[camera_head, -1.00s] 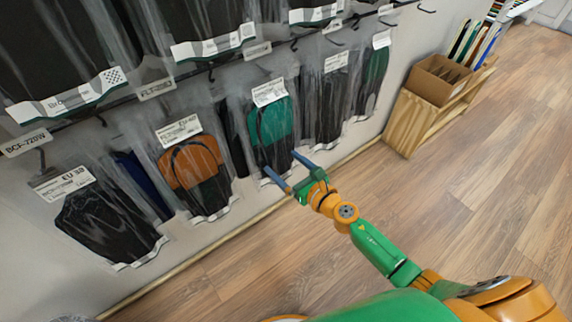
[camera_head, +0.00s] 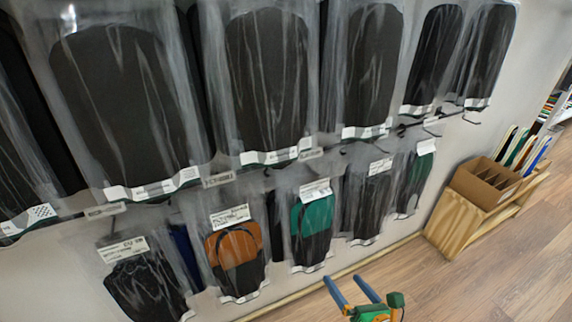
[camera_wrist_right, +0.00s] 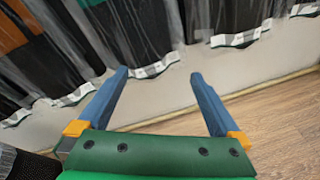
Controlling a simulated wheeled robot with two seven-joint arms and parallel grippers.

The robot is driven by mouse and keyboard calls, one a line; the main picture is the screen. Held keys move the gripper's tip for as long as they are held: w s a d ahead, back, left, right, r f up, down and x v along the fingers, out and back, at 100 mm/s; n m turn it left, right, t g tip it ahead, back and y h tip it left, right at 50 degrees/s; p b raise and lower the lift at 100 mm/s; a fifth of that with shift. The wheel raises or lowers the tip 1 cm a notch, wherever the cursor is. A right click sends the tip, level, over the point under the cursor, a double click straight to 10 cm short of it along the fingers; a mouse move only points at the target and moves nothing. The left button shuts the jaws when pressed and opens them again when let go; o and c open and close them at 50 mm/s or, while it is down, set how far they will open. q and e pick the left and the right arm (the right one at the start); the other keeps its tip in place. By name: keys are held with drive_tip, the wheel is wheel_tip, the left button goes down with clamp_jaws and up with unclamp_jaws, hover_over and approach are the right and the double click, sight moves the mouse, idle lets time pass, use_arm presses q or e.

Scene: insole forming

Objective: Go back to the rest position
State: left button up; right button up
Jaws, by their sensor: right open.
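My right gripper (camera_head: 352,290) is at the bottom of the head view, low in front of the wall of hanging bags. Its two blue fingers are apart with nothing between them. In the right wrist view the fingers (camera_wrist_right: 158,88) are spread, with bare grey wall and the lower ends of bags beyond them. The bag with a green insole (camera_head: 312,218) hangs above and to the left of the gripper, apart from it. My left gripper is not in either view.
Bagged insoles hang in two rows, among them an orange and black one (camera_head: 235,255) and large black ones (camera_head: 268,75). A wooden shelf (camera_head: 455,225) with a cardboard box (camera_head: 485,182) stands at the right. The wooden floor (camera_head: 480,285) in front is clear.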

use_arm(q)
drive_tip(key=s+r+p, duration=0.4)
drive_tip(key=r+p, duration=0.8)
drive_tip(key=p, duration=0.1)
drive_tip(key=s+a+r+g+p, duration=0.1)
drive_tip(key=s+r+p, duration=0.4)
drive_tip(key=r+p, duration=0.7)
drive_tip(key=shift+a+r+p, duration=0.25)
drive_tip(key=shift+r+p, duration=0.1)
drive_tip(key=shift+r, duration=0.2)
use_arm(e)
drive_tip(key=s+r+m+g+h, duration=0.2)
drive_tip(key=s+m+g, duration=1.1)
drive_tip(key=s+m, duration=1.9)
drive_tip(key=shift+s+d+r+h, duration=0.2)
drive_tip(key=shift+s+d+h, duration=0.15)
drive_tip(key=shift+s+h, duration=0.4)
drive_tip(key=shift+w, duration=0.1)
